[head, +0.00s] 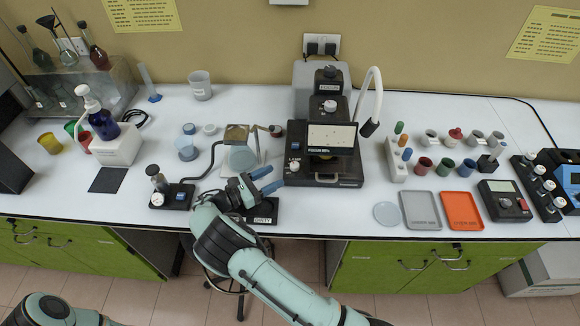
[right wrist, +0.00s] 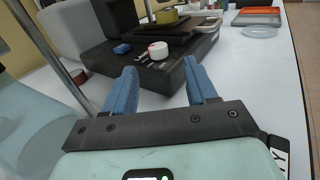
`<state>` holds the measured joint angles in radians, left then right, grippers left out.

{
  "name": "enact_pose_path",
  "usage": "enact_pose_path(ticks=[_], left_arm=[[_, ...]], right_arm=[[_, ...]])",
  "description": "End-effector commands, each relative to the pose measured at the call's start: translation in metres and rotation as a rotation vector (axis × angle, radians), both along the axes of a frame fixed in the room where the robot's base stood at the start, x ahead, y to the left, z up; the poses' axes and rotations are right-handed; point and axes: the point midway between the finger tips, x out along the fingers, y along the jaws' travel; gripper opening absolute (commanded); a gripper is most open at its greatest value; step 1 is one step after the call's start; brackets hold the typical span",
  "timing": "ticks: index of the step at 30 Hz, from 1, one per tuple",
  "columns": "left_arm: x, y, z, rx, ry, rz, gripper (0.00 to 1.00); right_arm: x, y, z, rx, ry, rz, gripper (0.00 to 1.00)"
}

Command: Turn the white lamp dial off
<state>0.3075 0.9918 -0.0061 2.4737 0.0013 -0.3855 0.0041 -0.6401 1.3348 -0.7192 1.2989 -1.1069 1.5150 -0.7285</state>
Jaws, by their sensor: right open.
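The white lamp dial (head: 294,165) sits on the left front of the dark microscope base (head: 325,181). In the right wrist view the dial (right wrist: 158,50) is a short white cylinder with a red mark, on the dark base beyond my fingers. My right gripper (head: 268,180) is left of the dial, its blue fingers pointing at it. In the right wrist view its fingers (right wrist: 160,78) are apart with nothing between them, and the dial stands ahead of the gap, not touched. My left gripper is out of view.
A blue button (right wrist: 122,48) is beside the dial. A scale (head: 264,211) lies under my right wrist, and a stand with a glass plate (head: 243,159) is behind it. Grey (head: 420,210) and orange (head: 461,211) trays lie to the right.

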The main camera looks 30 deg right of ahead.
Motion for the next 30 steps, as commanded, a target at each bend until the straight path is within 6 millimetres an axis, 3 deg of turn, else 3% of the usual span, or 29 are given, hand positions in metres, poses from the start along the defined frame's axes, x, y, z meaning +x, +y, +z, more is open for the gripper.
enact_pose_path(ticks=[6, 12, 24, 29, 30], left_arm=[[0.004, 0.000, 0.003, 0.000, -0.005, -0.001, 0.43], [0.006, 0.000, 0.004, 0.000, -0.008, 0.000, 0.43], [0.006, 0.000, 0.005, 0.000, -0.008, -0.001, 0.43], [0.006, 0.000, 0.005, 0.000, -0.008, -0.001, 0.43], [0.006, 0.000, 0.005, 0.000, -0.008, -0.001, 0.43]], right_arm=[[0.003, -0.046, 0.002, 0.001, -0.002, -0.003, 0.57], [0.005, -0.070, 0.001, 0.000, -0.002, -0.002, 0.57], [0.006, -0.077, 0.001, 0.001, -0.002, 0.001, 0.57], [0.006, -0.076, 0.001, 0.001, -0.002, 0.001, 0.05], [0.006, -0.076, 0.001, 0.001, -0.002, 0.001, 0.01]])
